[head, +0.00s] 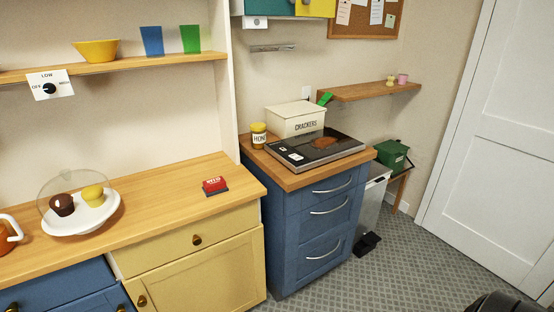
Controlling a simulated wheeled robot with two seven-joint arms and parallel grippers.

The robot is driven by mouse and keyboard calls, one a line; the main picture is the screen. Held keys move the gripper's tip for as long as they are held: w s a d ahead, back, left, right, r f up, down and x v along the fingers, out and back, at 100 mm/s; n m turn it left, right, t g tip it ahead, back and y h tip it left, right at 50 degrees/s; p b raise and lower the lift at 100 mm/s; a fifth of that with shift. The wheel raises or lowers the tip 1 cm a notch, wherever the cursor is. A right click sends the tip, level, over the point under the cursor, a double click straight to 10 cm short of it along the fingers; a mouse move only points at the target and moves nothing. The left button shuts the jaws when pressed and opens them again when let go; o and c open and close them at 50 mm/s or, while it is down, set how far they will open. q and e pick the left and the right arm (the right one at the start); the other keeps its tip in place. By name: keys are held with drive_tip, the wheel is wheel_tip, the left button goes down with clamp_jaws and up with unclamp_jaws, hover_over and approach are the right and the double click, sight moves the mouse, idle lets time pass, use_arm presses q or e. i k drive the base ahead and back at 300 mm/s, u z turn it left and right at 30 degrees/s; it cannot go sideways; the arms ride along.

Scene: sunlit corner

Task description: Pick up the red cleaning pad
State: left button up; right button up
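The red cleaning pad (215,185) is a small red block with a dark lower edge and pale marks on top. It lies flat on the wooden countertop (160,190), towards the counter's right end, clear of other objects. Neither of my grippers can be made out in the head view.
A white plate (72,228) with two cupcakes under a clear dome stands left on the counter. A blue drawer cabinet (318,222) to the right holds a honey jar (259,135), a crackers box (295,119) and a dark hob (316,147). Carpeted floor (415,262) is open at right.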

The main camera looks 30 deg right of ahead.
sight(213, 186)
drive_tip(key=k, duration=0.65)
drive_tip(key=u, duration=0.5)
drive_tip(key=i, duration=0.6)
drive_tip(key=u, duration=0.5)
drive_tip(key=i, duration=0.85)
drive_tip(key=z, duration=0.95)
drive_tip(key=i, duration=0.6)
drive_tip(key=z, duration=0.7)
